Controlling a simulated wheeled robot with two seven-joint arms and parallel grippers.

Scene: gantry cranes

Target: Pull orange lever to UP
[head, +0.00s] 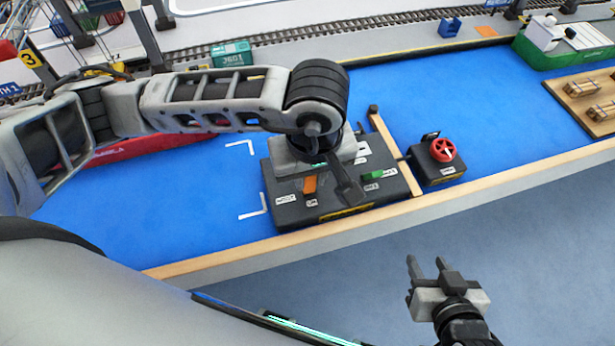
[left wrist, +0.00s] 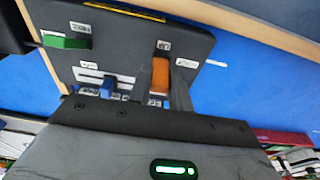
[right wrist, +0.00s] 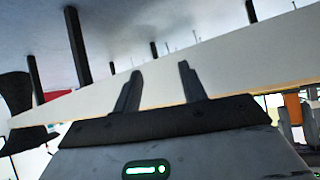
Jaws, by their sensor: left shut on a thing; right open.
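The orange lever (head: 309,184) stands on a dark grey control box (head: 345,208) in the head view. It also shows in the left wrist view (left wrist: 160,74), near small white labels too small to read surely. My left gripper (head: 327,188) reaches down over the box and is shut on the orange lever; in the left wrist view (left wrist: 159,88) a finger lies along the lever's right side, the other blends into the dark panel. My right gripper (head: 428,268) is open and empty, in front of the wooden edge; its two fingers show apart in the right wrist view (right wrist: 160,85).
A green lever (head: 373,175) and a blue control (left wrist: 110,88) share the box. A smaller box with a red wheel (head: 442,150) stands to the right. A wooden rail (head: 395,155) runs between the boxes. A green ship (head: 560,45) is at the back right.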

